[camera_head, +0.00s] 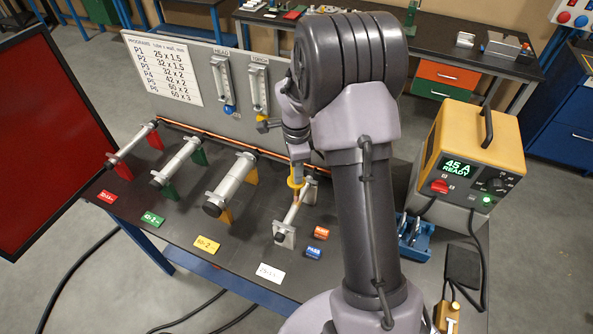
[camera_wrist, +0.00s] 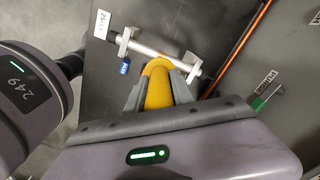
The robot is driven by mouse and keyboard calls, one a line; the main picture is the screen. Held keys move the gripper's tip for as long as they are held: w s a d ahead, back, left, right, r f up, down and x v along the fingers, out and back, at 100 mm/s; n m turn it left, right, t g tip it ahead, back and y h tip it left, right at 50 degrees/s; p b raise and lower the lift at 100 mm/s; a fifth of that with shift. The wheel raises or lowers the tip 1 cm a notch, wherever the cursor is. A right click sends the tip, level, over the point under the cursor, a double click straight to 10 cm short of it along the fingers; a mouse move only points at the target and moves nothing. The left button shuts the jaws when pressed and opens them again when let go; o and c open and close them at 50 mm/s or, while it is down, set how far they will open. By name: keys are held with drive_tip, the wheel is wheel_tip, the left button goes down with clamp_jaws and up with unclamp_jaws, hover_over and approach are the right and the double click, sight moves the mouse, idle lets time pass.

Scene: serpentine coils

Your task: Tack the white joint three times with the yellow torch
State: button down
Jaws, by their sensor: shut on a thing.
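My gripper (camera_head: 297,168) is shut on the yellow torch (camera_head: 296,182), which points down at the white joint. In the wrist view, the torch (camera_wrist: 158,88) lies between both fingers of my gripper (camera_wrist: 160,80), and its bent front end reaches the tube. The white joint (camera_head: 292,214) is a thin silvery tube held in grey stands, behind a white tag (camera_head: 270,272). It also shows in the wrist view (camera_wrist: 145,49). The torch tip is at the tube's middle or far part; I cannot tell whether it touches. No tack marks can be made out.
Tubes with yellow (camera_head: 231,184), green (camera_head: 178,163) and red (camera_head: 133,144) stands line up to the left. Orange (camera_head: 321,232) and blue (camera_head: 314,252) tags lie right of the joint. A yellow power source (camera_head: 478,150) reads "45 A READY". A grey panel (camera_head: 208,88) stands behind.

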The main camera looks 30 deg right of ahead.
drive_tip(key=shift+r+p, duration=1.4)
drive_tip(key=shift+r, duration=1.3)
idle(5.3)
